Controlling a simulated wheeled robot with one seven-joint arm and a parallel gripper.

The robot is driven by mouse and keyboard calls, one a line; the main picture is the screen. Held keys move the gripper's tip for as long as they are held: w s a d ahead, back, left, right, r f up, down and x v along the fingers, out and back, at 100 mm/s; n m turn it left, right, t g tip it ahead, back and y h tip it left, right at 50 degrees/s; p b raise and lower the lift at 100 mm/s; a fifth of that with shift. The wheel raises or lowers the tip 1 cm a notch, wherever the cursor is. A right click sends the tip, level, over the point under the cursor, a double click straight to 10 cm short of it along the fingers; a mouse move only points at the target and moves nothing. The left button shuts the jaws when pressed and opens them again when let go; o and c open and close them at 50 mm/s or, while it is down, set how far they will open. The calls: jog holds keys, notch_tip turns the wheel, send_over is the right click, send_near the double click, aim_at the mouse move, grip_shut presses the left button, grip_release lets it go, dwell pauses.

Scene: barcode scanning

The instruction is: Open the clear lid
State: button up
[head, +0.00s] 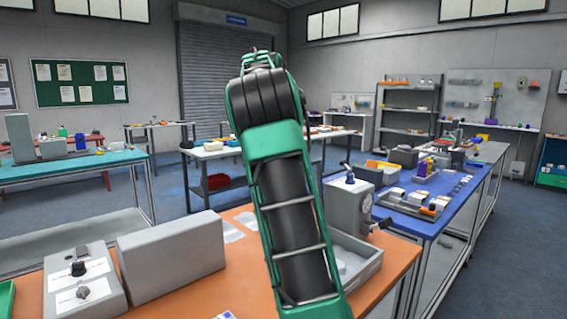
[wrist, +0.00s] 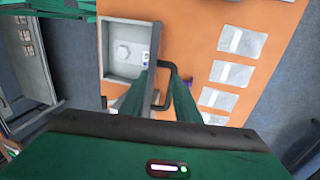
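A grey open-topped tray (head: 368,272) stands on the orange table, partly hidden behind my arm in the head view. It also shows in the wrist view (wrist: 104,48), with a white piece (wrist: 124,52) inside. A black U-shaped handle (wrist: 171,68) shows beside the tray's right edge. I cannot make out the clear lid itself. My gripper (wrist: 163,78) has two green fingers apart, with orange surface and part of the handle showing between them. I cannot tell whether a finger touches the handle. My arm hides the gripper in the head view.
The orange table (head: 65,262) also holds a long grey box (head: 170,252), a control box with knobs (head: 85,285) and a grey upright unit (head: 350,205) behind the tray. Several pale sheets (wrist: 232,73) lie right of the handle. A blue workbench (head: 415,222) stands at right.

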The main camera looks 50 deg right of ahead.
jog(key=a+r, duration=0.4)
jog(key=a, duration=0.3)
jog(key=shift+a+r, duration=0.3)
jog(key=shift+a, duration=0.1)
jog(key=shift+w, duration=0.1)
